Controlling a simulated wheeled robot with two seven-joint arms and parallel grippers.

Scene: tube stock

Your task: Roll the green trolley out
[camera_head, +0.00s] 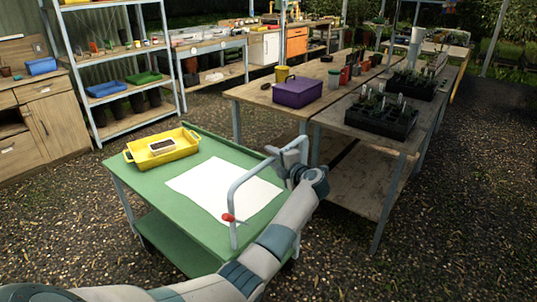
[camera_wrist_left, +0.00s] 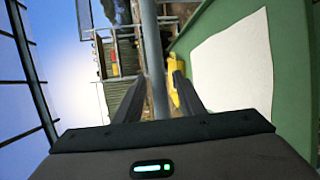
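The green trolley (camera_head: 140,188) stands on the gravel in front of me, with a lower shelf. Its grey tubular handle (camera_head: 253,171) rises at the near right end, and a red knob (camera_head: 228,217) sits by its near post. My left gripper (camera_head: 288,157) is at the far part of the handle. In the left wrist view, the handle bar (camera_wrist_left: 153,55) runs between the two fingers (camera_wrist_left: 160,75), with a gap showing beside it, so the fingers look open around it. Contact is hard to tell. My right gripper is not in view.
A yellow tray (camera_head: 186,151) with a small pot tray and a white sheet (camera_head: 225,188) lie on the trolley top. A wooden bench (camera_head: 385,145) with black seedling trays stands close at right. Shelving (camera_head: 123,85) stands behind at left. Gravel (camera_head: 440,235) is clear at front right.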

